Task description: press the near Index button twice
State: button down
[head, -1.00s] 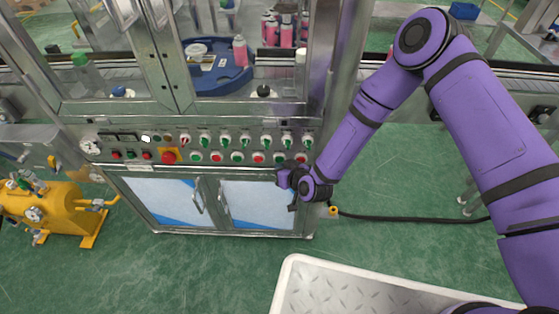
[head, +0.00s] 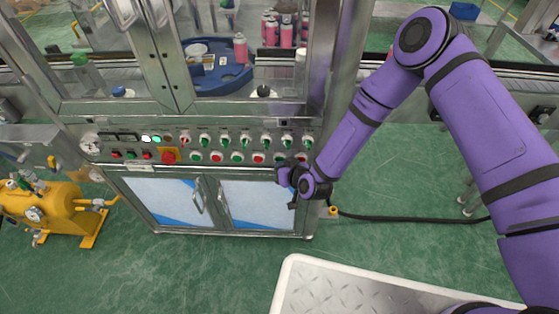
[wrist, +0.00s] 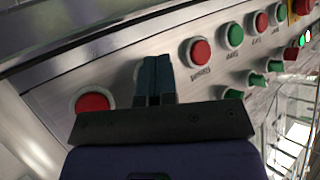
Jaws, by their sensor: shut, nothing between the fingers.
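My gripper (wrist: 156,82) is shut and empty, its fingertips against or just in front of a button on the control panel. It covers that button almost wholly; only a bit of pale rim shows at its left side, and I cannot tell touch or label. In the head view, my gripper (head: 287,170) is at the lower button row, at a green button (head: 279,158). A red button (wrist: 93,103) is left of the fingers in the wrist view, and another red button (wrist: 199,52) is to the right. The small labels are not legible.
Selector switches (head: 245,140) stand out above the button row. A red emergency stop on a yellow plate (head: 168,156) is further left. A green lamp (head: 157,139) is lit beside a white one (head: 146,139). Cabinet doors (head: 256,204) are below.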

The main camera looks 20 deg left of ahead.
jog(key=shift+s, duration=0.1)
jog(key=shift+s+d, duration=0.2)
jog(key=shift+s, duration=0.55)
jog(key=shift+s+d, duration=0.2)
jog(key=shift+s, duration=0.6)
jog(key=shift+s+d, duration=0.2)
jog(key=shift+s, duration=0.55)
jog(key=shift+s+d, duration=0.2)
jog(key=shift+s, duration=0.6)
